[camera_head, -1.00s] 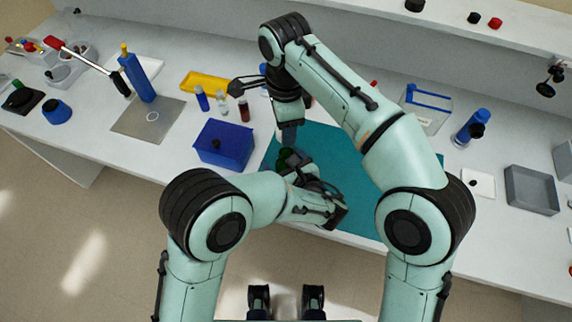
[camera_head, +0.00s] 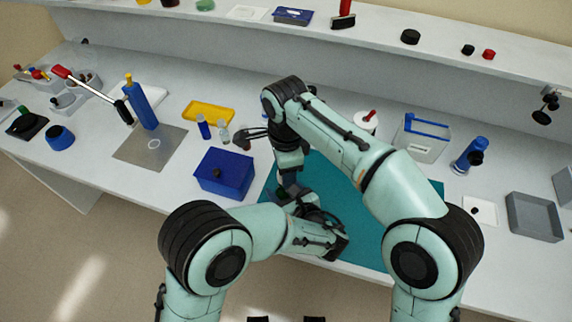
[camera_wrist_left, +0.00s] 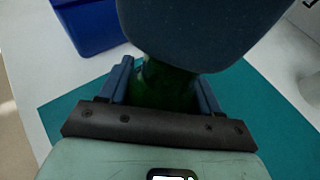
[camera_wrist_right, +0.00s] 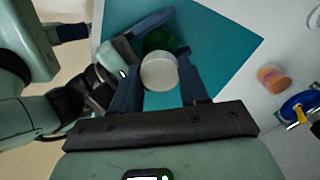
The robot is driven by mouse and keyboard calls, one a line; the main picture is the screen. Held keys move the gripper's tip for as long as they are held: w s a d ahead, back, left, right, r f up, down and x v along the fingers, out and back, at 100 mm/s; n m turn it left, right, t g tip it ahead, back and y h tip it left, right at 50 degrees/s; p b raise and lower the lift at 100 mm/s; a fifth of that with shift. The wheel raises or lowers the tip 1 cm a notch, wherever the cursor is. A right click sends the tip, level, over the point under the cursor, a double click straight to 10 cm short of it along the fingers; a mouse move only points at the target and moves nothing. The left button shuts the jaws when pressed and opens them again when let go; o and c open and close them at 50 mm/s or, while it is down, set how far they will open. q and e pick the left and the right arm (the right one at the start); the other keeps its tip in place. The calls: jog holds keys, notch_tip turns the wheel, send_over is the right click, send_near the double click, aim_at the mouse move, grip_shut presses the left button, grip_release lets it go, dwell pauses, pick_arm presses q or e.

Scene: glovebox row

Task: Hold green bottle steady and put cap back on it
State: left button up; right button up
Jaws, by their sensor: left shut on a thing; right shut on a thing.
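My left gripper (camera_wrist_left: 163,88) is shut on the green bottle (camera_wrist_left: 165,85), which stands between its blue fingers over the teal mat. My right gripper (camera_wrist_right: 158,75) is shut on a pale round cap (camera_wrist_right: 160,72). The cap is above the green bottle, part of which shows behind it in the right wrist view (camera_wrist_right: 158,41). In the head view the right gripper (camera_head: 288,185) comes down from above onto the left gripper, and bottle and cap are hidden there. A right finger covers the bottle top in the left wrist view, so I cannot tell whether cap and bottle touch.
The teal mat (camera_head: 365,225) lies under both grippers. A blue box (camera_head: 224,176) is close to its left, with small vials (camera_head: 204,127) and a yellow tray (camera_head: 208,112) behind. A clear blue-edged container (camera_head: 422,137) and a blue bottle (camera_head: 470,154) stand to the right.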

jog(key=shift+f, duration=0.1)
dwell(0.4)
jog(key=shift+f, duration=0.8)
jog(key=shift+f, duration=0.55)
jog(key=o, duration=1)
jog(key=shift+s, duration=0.1)
jog(key=shift+r, duration=2.3)
jog(key=shift+c, duration=0.4)
